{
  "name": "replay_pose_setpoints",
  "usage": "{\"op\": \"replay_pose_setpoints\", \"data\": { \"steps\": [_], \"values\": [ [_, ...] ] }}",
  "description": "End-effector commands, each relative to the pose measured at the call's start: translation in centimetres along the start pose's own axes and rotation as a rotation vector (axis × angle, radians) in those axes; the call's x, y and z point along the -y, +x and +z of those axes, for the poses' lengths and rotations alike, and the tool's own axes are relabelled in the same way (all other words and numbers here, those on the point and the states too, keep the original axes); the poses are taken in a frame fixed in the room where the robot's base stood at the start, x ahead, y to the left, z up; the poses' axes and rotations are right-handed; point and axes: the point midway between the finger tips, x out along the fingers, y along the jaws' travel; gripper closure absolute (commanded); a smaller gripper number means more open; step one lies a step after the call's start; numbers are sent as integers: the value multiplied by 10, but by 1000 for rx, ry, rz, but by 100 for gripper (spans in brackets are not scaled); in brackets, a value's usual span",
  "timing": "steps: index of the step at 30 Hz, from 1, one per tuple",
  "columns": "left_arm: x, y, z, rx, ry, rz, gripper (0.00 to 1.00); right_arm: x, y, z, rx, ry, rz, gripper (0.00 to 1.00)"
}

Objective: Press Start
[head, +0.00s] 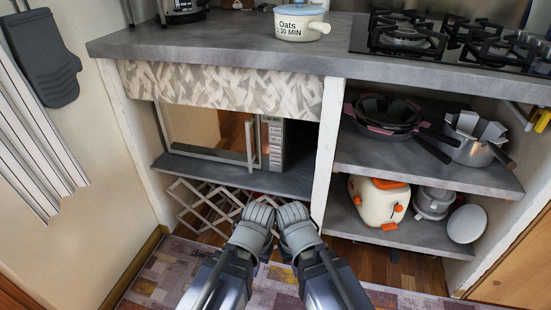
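A microwave (208,128) stands on the left shelf under the counter, partly covered at the top by a patterned front panel. Its reflective door looks closed, with an upright handle (250,145) at its right side. Right of the handle is a narrow control panel (274,145) with several small buttons; their labels are too small to read, and I cannot pick out Start. My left gripper (258,214) and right gripper (292,212) are side by side, low in front of the shelf, apart from the microwave. Their fingers are too small and foreshortened to judge.
A cream pot (297,26) labelled "Oats 1:30 MIN" sits on the grey counter (215,42), left of the gas hob (410,40). A folding rack (205,205) is below the microwave shelf. A white post (327,150) separates it from shelves holding pans (385,115) and a toaster (378,200).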

Motion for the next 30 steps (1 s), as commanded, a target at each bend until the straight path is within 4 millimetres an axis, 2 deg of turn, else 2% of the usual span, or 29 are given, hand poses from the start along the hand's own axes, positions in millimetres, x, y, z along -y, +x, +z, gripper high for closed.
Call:
{"op": "replay_pose_setpoints", "data": {
  "steps": [19, 22, 26, 30],
  "values": [
    [0, 0, 0, 0, 0, 0, 100, 0, 0, 0, -1, 1, 0, 100],
    [0, -2, 0, 0, 0, 0, 100, 0, -2, -6, -21, 30, -10, 100],
    [1, -7, 0, 0, 1, 0, 100, 1, -9, -36, -125, 185, -69, 100],
    [2, -15, 1, 0, 3, -1, 100, -2, -28, -92, -313, 499, -218, 100]
  ]
}}
